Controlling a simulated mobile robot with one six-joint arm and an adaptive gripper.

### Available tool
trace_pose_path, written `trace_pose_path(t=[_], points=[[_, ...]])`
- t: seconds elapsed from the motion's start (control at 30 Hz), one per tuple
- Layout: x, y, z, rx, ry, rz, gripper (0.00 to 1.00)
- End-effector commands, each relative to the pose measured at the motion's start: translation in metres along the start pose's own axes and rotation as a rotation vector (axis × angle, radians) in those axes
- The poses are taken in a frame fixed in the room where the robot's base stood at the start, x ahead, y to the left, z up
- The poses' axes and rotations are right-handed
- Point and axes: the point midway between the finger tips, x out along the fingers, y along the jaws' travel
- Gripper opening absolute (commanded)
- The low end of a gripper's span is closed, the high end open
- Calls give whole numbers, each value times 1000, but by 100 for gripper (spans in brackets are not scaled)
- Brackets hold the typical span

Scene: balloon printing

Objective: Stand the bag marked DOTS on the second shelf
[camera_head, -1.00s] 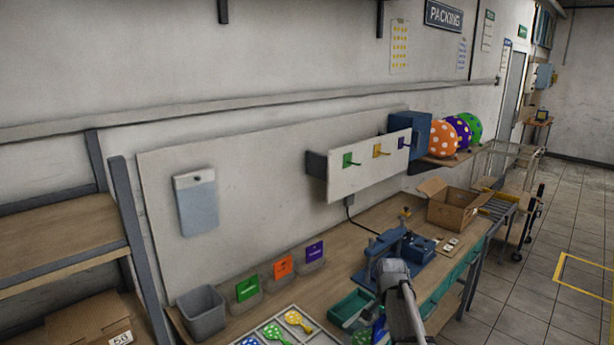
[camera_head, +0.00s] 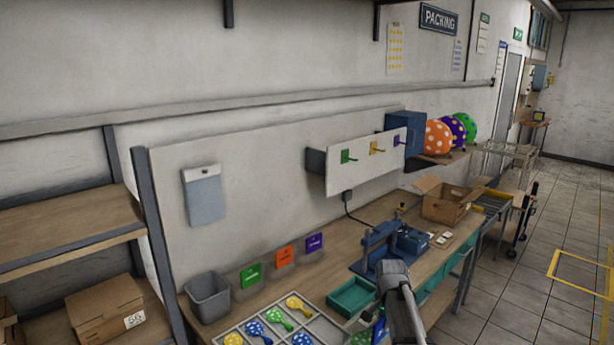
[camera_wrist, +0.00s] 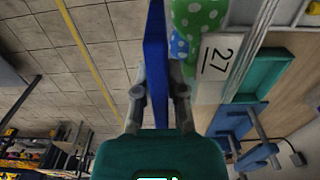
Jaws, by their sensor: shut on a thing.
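My gripper (camera_wrist: 157,88) is shut on a thin, flat blue bag (camera_wrist: 155,45), seen edge-on in the wrist view. Its front and any DOTS marking do not show there. The shelf rack (camera_head: 150,215) stands at the left. Its upper visible board (camera_head: 60,225) looks bare; a lower board (camera_head: 75,325) holds a carton. I cannot tell which board counts as second.
The bench (camera_head: 330,250) carries a grey bin (camera_head: 207,297), a divided tray of dotted balloons (camera_head: 262,322), a green tray (camera_head: 351,297) and a blue press (camera_head: 385,250). A carton (camera_head: 105,310) sits on the lower shelf.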

Motion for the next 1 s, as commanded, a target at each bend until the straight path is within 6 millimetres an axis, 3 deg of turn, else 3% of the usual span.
trace_pose_path(t=[0.7, 1.0], points=[[49, 0, 0, 0, 0, 0, 0], [55, 0, 0, 0, 0, 0, 0]])
